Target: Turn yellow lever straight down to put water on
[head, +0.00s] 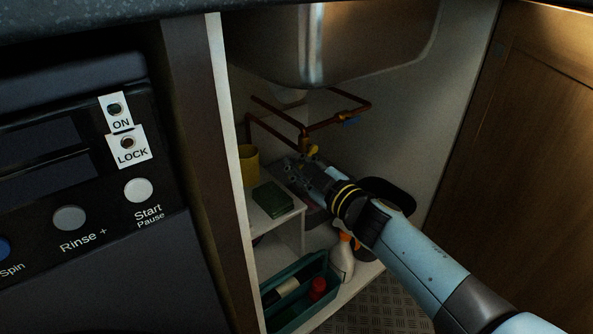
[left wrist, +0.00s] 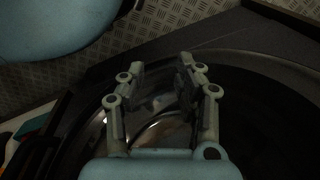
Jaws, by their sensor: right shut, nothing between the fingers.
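The yellow lever (head: 313,149) is small and sits on a copper pipe valve below the sink, inside the cabinet. Its exact angle is hard to tell at this size. My right gripper (head: 286,166) reaches into the cabinet from the lower right. It is shut and empty, just below and left of the lever, with a gap that I cannot judge. My left gripper (left wrist: 156,75) shows in the left wrist view with its fingers apart and nothing between them. It is in front of a dark round surface.
A yellow cup (head: 249,163) and a green box (head: 272,199) stand on a small shelf. A teal crate (head: 300,290) and a spray bottle (head: 341,258) are below. The cabinet's left post (head: 215,170) bounds the opening.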

